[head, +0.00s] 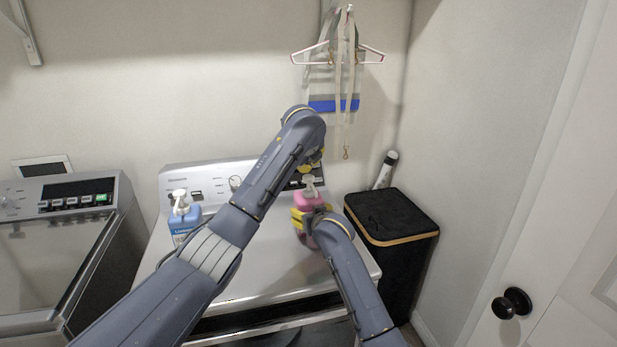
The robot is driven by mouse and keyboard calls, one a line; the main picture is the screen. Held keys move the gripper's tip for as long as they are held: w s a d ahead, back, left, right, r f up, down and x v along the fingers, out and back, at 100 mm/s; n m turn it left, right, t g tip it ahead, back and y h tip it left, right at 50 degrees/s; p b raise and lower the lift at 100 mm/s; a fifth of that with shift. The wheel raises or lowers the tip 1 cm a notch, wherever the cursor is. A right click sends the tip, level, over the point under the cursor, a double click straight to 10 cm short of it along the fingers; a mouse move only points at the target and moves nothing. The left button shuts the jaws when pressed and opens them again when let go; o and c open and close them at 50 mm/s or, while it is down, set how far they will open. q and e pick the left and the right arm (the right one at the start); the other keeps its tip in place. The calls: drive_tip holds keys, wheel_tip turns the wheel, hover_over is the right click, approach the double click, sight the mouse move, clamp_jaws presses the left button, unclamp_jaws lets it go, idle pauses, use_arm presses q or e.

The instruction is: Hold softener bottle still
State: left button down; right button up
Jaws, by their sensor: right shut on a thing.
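A pink pump bottle (307,200) with a pale pump head stands on the washer top, right of centre; I take it as the softener bottle. Its label cannot be read. My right gripper (304,222), with yellow fingers, is shut on the body of the pink bottle from the front. The bottle looks upright, and its lower part is partly hidden by the gripper. My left gripper (314,163) is just above and behind the pump head, mostly hidden by its own arm. I cannot tell whether its fingers are open or touch the pump.
A blue pump bottle (183,219) stands at the left of the white washer (270,262). A black hamper (391,218) stands right of the washer. A second machine (60,240) is at the left. A hanger (337,55) with straps hangs behind.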

use_arm(q)
drive_tip(key=shift+r, duration=0.15)
drive_tip(key=shift+r, duration=2.4)
use_arm(e)
drive_tip(key=o, duration=1)
drive_tip(key=shift+c, duration=0.2)
drive_tip(key=shift+s, duration=0.15)
drive_tip(key=v, duration=1.7)
drive_tip(key=shift+r, duration=0.15)
